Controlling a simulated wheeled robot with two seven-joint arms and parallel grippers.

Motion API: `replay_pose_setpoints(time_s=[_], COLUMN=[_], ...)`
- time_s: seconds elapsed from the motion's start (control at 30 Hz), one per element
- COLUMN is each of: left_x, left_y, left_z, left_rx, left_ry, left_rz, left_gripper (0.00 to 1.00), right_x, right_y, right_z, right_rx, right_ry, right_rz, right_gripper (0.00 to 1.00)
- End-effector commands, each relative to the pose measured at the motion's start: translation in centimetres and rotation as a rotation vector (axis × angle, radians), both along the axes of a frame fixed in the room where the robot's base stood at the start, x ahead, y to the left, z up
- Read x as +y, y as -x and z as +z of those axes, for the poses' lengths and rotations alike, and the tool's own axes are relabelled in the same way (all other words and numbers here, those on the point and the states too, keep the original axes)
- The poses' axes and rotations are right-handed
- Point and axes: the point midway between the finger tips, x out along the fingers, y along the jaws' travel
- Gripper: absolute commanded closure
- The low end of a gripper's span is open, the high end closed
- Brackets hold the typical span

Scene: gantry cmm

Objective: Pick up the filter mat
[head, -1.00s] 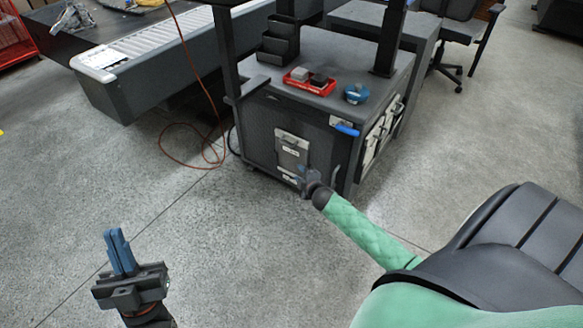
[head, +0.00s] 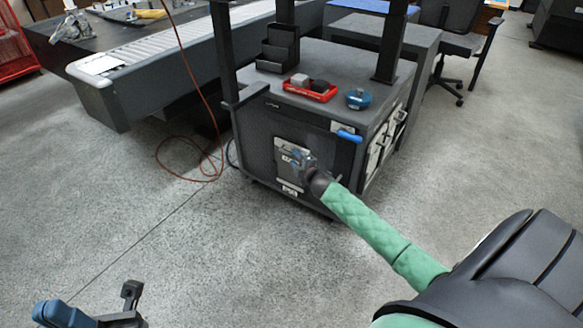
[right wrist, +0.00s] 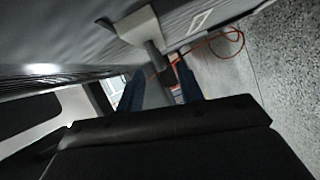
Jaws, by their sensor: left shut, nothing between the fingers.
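I cannot make out a filter mat for certain. A grey panel with pale labels (head: 289,153) is on the front of the dark cabinet (head: 262,140). My right gripper (head: 303,160) is close to that panel and partly covers its right side. In the right wrist view its two blue fingers (right wrist: 160,80) are apart. A pale grey bracket-like part (right wrist: 140,27) on the cabinet front reaches down towards the gap between them; I cannot tell whether they touch it. My left gripper (head: 62,313), with blue fingers, is shut and empty at the bottom left, partly cut off.
On the cabinet top stand a red tray (head: 310,91) with small blocks, a blue round item (head: 358,99) and black stacked bins (head: 278,50). A blue handle (head: 348,135) is at the cabinet's upper right front.

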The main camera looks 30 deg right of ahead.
Motion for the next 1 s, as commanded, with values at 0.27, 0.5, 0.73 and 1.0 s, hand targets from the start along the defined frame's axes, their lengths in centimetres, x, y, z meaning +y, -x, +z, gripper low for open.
replay_pose_setpoints(time_s=[0.27, 0.5, 0.73, 1.0], left_x=[-0.2, -0.2, -0.3, -0.3], left_y=[-0.1, 0.0, -0.1, -0.1], left_z=[-0.5, -0.5, -0.3, -0.3], left_rx=[-0.002, -0.003, -0.009, -0.009], left_ry=[0.01, 0.014, 0.014, 0.013], left_rz=[-0.018, -0.024, -0.025, -0.024], left_gripper=[1.0, 1.0, 1.0, 1.0], right_x=[-0.4, -0.4, -0.4, -0.4], right_y=[-3.1, -3.7, -3.7, -3.7], right_z=[-0.3, -0.4, -0.4, -0.4], right_rx=[-0.001, 0.001, 0.001, 0.001], right_ry=[0.001, 0.001, 0.001, 0.0], right_rz=[0.0, 0.0, 0.0, 0.0], right_gripper=[0.63, 0.63, 0.81, 1.0])
